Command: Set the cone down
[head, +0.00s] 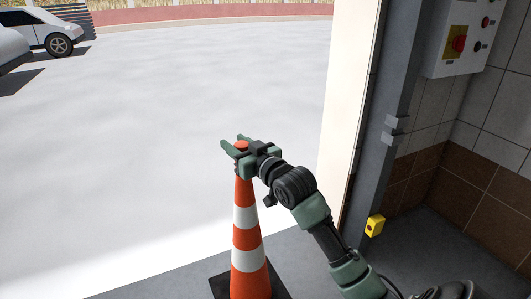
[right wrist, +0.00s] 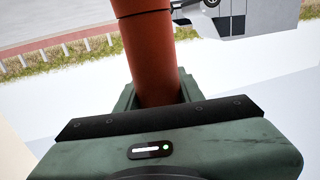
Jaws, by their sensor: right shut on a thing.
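The orange and white traffic cone (head: 246,240) is upright near the doorway in the head view, with a dark square base (head: 281,284) partly cut off by the bottom edge. My right gripper (head: 236,147) is shut around the cone's narrow top. In the right wrist view the orange cone (right wrist: 150,60) rises between the green jaws. Whether the base touches the floor cannot be told. My left gripper is not in view.
A dark post (head: 385,130) and a yellow block (head: 375,225) stand right of my arm. A control box (head: 462,38) hangs on the tiled wall. Bright open ground (head: 160,130) lies outside, with a white car (head: 45,30) far left.

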